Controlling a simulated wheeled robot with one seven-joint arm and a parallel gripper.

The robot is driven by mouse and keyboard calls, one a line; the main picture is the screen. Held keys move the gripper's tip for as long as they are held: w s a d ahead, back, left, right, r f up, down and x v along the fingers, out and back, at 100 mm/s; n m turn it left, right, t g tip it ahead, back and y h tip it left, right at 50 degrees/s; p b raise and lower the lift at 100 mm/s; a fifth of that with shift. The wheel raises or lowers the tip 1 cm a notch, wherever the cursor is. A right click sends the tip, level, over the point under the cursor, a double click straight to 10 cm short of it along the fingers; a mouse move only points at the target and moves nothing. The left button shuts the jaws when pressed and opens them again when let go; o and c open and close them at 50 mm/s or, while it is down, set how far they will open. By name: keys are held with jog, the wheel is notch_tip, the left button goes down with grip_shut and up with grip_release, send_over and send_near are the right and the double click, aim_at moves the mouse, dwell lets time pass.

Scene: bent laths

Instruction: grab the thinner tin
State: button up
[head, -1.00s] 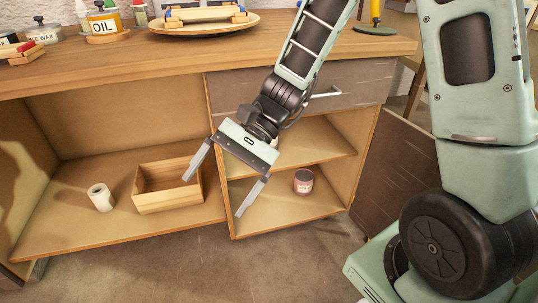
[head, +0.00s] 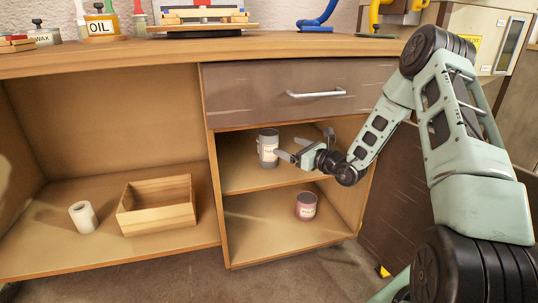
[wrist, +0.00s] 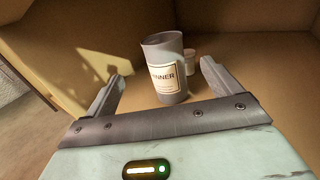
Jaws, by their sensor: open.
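The thinner tin (head: 268,148) is a grey cylinder with a cream label, upright on the upper shelf of the right cabinet section. In the wrist view the tin (wrist: 165,62) stands ahead, its label ending in "INNER". My gripper (head: 287,152) reaches in from the right at shelf height, close to the tin. In the wrist view my gripper (wrist: 160,85) is open, with one finger on each side of the tin's lower part. I cannot tell whether a finger touches it.
A small pale jar (wrist: 191,62) stands just behind the tin. A pinkish tin (head: 306,206) is on the lower shelf (head: 255,225). A wooden box (head: 157,210) and white roll (head: 83,217) lie in the left section. The drawer (head: 290,92) above is shut.

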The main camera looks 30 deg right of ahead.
aim_at(276, 141)
jog(key=b+x, duration=0.2)
jog(key=x, duration=0.5)
jog(key=shift+w+f+b, duration=0.15)
jog(key=shift+b, duration=0.25)
jog(key=b+x, duration=0.3)
jog(key=x, duration=0.1)
jog(key=shift+d+f, duration=0.25)
jog(key=shift+w+a+r, duration=0.1)
jog(key=shift+w+r, duration=0.05)
jog(key=shift+w, duration=0.45)
jog(key=shift+r, duration=0.1)
jog(key=c, duration=1.3)
jog(key=shift+r+p, duration=0.35)
jog(key=shift+p, duration=0.05)
jog(key=shift+c, duration=0.2)
